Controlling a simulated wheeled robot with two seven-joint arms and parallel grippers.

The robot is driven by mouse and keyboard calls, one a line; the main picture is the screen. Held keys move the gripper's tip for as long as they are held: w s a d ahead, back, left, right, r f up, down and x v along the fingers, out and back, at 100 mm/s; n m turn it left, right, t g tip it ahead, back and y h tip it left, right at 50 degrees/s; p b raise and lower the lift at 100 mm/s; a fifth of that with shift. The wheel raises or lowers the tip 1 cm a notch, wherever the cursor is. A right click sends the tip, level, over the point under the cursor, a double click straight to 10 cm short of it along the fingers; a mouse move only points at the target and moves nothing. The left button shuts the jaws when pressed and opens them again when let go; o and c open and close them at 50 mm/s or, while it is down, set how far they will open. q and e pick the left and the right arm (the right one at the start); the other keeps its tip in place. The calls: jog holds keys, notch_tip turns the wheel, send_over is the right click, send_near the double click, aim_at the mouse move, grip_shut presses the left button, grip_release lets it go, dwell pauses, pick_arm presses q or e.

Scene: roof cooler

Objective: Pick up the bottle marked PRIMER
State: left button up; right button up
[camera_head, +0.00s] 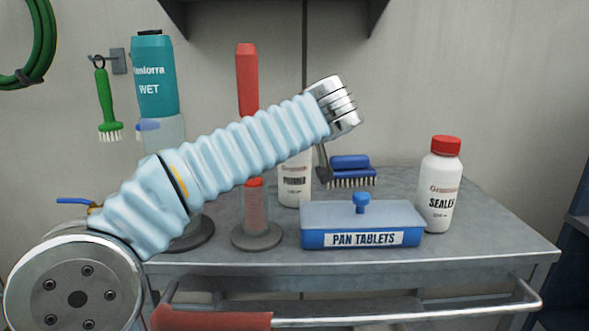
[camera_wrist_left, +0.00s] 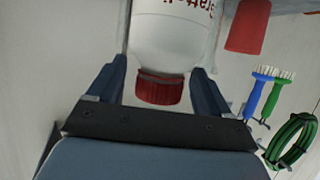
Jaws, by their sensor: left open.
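The bottle marked PRIMER (camera_head: 294,186) is white and stands on the grey bench top behind the lidded box. My left arm hides its upper part in the head view. In the left wrist view a white bottle with red lettering and a dark red cap (camera_wrist_left: 160,90) lies between the two fingers of my left gripper (camera_wrist_left: 158,68). The fingers are open, one on each side of it; whether either touches it I cannot tell. In the head view only a dark part of this gripper (camera_head: 322,162) shows, beside the PRIMER bottle. My right gripper is not in view.
A blue PAN TABLETS box (camera_head: 362,239) stands in front of the bottle. A SEALER bottle (camera_head: 440,190) stands at the right, a blue brush (camera_head: 350,172) behind the box. A clear cylinder (camera_head: 256,215) and a teal WET container (camera_head: 155,80) are at the left.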

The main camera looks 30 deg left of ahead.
pick_arm(q)
grip_shut()
dwell(0.4)
jog(key=shift+s+r, duration=0.1)
jog(key=shift+r, duration=0.05)
